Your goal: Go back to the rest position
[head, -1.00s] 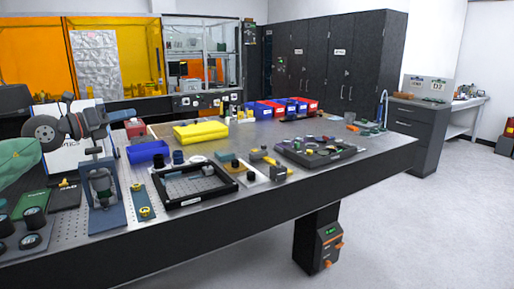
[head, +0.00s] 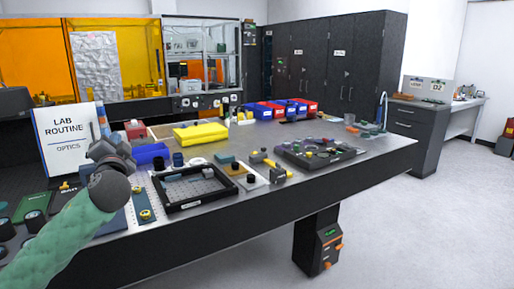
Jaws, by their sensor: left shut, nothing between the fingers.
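My left gripper (head: 104,128) is in the left part of the head view, at the end of my green-sleeved arm that comes in from the lower left. Its fingers point up and away from me, above the left part of the optical table (head: 290,203). The gripper looks shut and holds nothing that I can see. My wrist and forearm hide part of the blue stand behind them. My right gripper is not in view.
A white sign (head: 69,139) reading "LAB ROUTINE OPTICS" stands behind the gripper. A blue bin (head: 150,152), a yellow block (head: 200,132), a black frame (head: 195,188) and a dark tray (head: 318,153) are on the table.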

